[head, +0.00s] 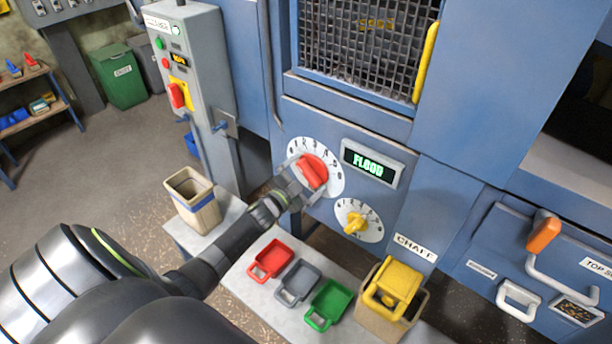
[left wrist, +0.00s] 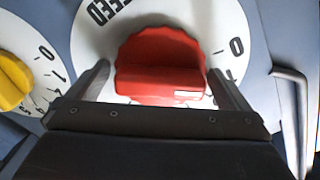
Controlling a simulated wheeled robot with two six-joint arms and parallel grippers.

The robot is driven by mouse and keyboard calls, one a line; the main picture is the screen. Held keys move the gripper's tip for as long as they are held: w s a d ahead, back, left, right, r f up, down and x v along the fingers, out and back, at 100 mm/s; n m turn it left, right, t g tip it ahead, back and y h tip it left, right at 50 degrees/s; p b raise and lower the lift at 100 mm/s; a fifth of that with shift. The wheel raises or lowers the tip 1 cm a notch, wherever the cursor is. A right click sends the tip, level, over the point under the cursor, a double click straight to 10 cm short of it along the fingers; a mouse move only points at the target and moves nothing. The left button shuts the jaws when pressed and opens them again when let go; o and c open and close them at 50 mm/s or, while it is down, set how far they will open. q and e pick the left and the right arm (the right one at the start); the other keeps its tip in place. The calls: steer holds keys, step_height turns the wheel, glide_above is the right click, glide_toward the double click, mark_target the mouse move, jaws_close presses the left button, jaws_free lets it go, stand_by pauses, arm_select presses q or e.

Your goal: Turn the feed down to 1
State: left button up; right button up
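The red feed knob (head: 313,171) sits on a white numbered dial (head: 333,184) on the blue machine front. In the left wrist view the knob (left wrist: 160,65) appears upside down beside the word FEED, with a white mark near the right end of its ridge. The number at that mark is hidden. My left gripper (head: 303,184) is at the knob. Its fingers (left wrist: 163,85) stand either side of the ridge with small gaps, so it is open. A display (head: 371,164) above right of the dial reads FLOOD. My right gripper is not in view.
A yellow knob (head: 355,222) on a smaller dial is just below right. A bench below holds a red scoop (head: 270,260), a grey scoop (head: 297,283), a green scoop (head: 327,305) and a beige bin (head: 193,200).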

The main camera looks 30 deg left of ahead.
arm_select(q)
steer(key=s+a+b, duration=0.1)
steer(key=s+b, duration=0.1)
steer(key=s, duration=1.5)
steer(key=shift+s+a+b, duration=0.2)
steer(key=shift+b, duration=0.15)
steer(key=s+a+f+n+g+y, duration=0.15)
steer(key=s+f+n+g, duration=0.35)
steer(key=f, duration=0.9)
steer(key=s+a+f+n+g+y, duration=0.1)
steer(key=s+f+g+y, duration=0.15)
steer(key=s+f, duration=0.75)
steer(key=s+d+f+n+g+h, duration=0.1)
steer(key=s+d+f+g, duration=0.3)
steer(key=s+f, duration=0.6)
steer(key=s+d+f+n+g, duration=0.2)
steer(key=s+d+f+g, duration=0.3)
steer(key=s+d+f, duration=0.3)
steer(key=s+f, duration=0.2)
steer(key=s, duration=0.1)
steer(key=shift+s+h, duration=0.3)
steer(key=shift+h, duration=0.1)
